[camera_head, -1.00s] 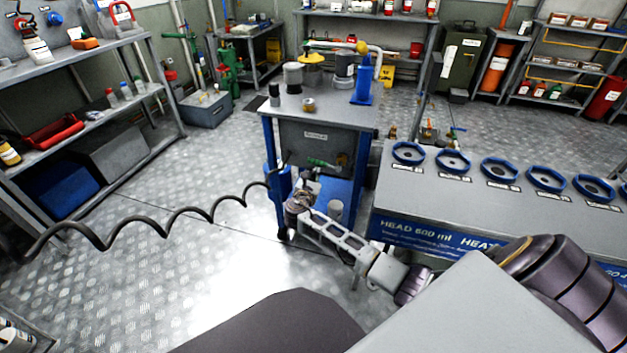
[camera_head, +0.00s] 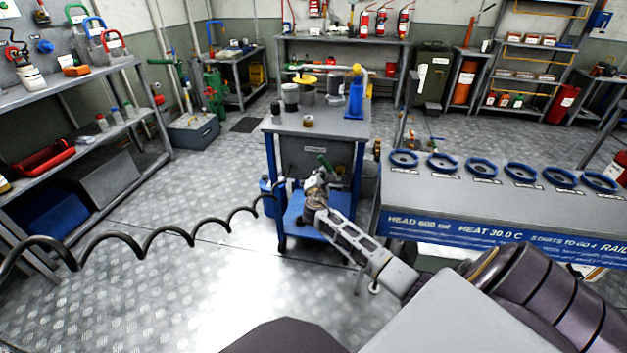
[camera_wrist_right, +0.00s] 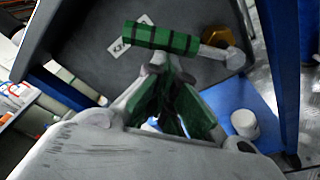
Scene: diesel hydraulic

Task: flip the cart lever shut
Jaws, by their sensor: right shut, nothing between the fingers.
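The cart (camera_head: 315,128) is a grey-topped box on blue legs in the middle of the head view. Its lever (camera_head: 325,163) has a green grip and sits on the cart's front panel. In the right wrist view the green grip (camera_wrist_right: 160,38) with black bands lies nearly level, and its arm runs right to a brass hex pivot (camera_wrist_right: 218,38). My right gripper (camera_head: 318,182) is shut and empty, just below the grip in the picture. In the right wrist view its fingertips (camera_wrist_right: 165,72) are close under the grip; I cannot tell whether they touch. My left gripper is out of view.
A blue lower shelf (camera_head: 308,220) of the cart holds a white cup, seen in the right wrist view (camera_wrist_right: 244,123). A panel with blue handwheels (camera_head: 482,167) stands right of the cart. A coiled black hose (camera_head: 150,240) crosses the left. Floor left of the cart is open.

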